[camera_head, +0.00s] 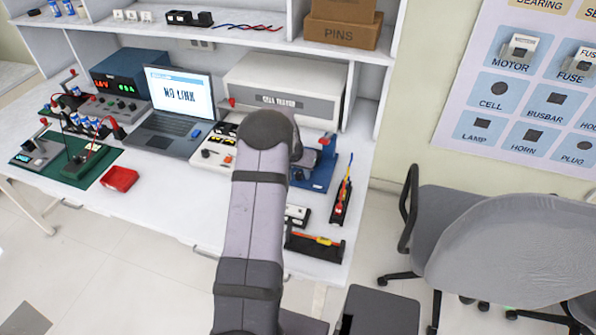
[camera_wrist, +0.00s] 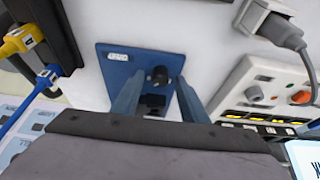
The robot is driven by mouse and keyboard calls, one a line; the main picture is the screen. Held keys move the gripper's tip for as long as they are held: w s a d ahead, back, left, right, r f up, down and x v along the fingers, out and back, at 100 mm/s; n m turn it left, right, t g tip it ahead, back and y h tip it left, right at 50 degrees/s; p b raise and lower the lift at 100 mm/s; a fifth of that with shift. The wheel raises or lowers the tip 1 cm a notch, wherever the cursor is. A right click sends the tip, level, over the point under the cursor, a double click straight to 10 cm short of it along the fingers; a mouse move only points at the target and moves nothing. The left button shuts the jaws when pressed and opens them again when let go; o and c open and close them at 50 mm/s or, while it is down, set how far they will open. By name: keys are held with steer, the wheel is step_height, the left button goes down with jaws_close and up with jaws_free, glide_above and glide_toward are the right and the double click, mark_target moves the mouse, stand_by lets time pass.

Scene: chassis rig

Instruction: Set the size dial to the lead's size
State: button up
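A blue fixture plate (camera_wrist: 115,80) with a small white label (camera_wrist: 117,57) lies on the bench; its lettering is too small to read for sure. On it are a round black knob (camera_wrist: 158,74), likely the size dial, and a darker black part below it. My gripper (camera_wrist: 158,82) is over the plate, its two fingers apart on either side of the knob; I cannot tell whether they touch it. In the head view the plate (camera_head: 323,175) is partly hidden by my arm. A lead with a yellow plug (camera_wrist: 20,40) and one with a blue plug (camera_wrist: 48,75) lie in a black holder.
A grey plug with a cable (camera_wrist: 283,32) sits on a white block at the upper right. A white panel (camera_wrist: 262,85) with sockets and yellow markings is below it.

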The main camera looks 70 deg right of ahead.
steer(key=shift+c, duration=0.6)
jaws_close()
